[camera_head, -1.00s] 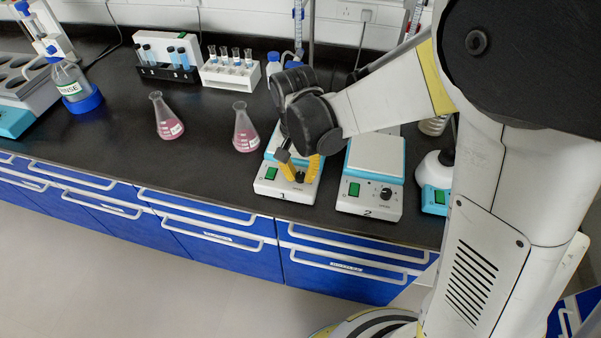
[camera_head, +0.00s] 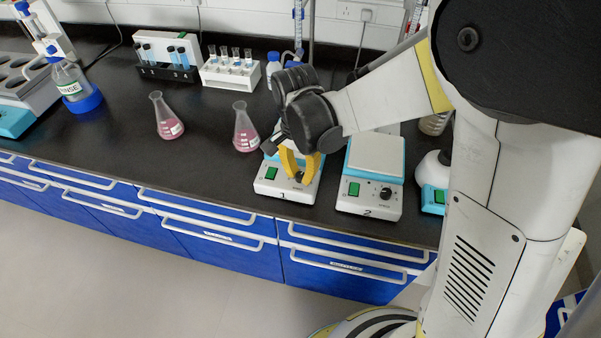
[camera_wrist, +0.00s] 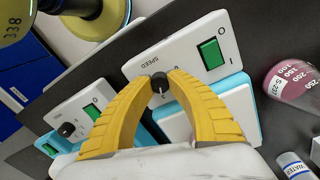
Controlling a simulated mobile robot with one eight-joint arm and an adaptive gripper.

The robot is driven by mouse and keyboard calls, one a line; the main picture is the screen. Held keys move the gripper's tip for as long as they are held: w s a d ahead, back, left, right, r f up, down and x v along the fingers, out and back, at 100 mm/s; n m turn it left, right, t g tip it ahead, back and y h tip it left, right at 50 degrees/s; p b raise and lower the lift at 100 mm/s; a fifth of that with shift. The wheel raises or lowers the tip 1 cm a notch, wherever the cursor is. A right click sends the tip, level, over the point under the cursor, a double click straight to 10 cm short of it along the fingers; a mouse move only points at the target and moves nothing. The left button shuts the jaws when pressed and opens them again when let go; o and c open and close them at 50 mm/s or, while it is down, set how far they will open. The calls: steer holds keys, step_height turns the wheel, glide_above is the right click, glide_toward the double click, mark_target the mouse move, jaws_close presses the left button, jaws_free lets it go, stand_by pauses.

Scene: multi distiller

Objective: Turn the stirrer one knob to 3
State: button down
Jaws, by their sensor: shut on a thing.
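Stirrer one (camera_head: 273,198), a white and light blue box marked 1 with a green switch, stands near the bench's front edge. My gripper (camera_head: 301,177) has yellow fingers and is at the right of its front panel. In the wrist view the fingertips are shut on the black knob (camera_wrist: 160,84), one on each side of it. A white mark on the knob shows; the dial numbers are too small to read. In the head view the fingers mostly hide the knob.
Stirrer two (camera_head: 370,190) stands just to the right, with its own knob (camera_head: 386,193). Two flasks with pink liquid (camera_head: 167,118) (camera_head: 244,130) stand to the left. Tube racks (camera_head: 230,73) are at the back. The bench front left is clear.

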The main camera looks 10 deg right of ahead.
mark_target(298, 174)
steer(key=c, duration=1.5)
jaws_free()
steer(key=shift+r, duration=0.1)
steer(key=r, duration=1.1)
steer(key=shift+w+a+r, duration=0.2)
steer(key=shift+a+r, duration=0.05)
steer(key=shift+r, duration=0.15)
steer(key=s+d+r+n+t, duration=0.1)
steer(key=s+d+n+t, duration=0.1)
steer(key=s+d, duration=0.1)
steer(key=s+d+n+t, duration=0.3)
steer(key=s+d, duration=0.1)
steer(key=d, duration=0.2)
steer(key=s+d+r+n+t, duration=0.1)
steer(key=s+d+n+t, duration=0.1)
steer(key=s+d, duration=0.2)
steer(key=shift+s+d+r+n, duration=0.15)
steer(key=shift+d+r+n, duration=0.25)
steer(key=shift+d, duration=0.15)
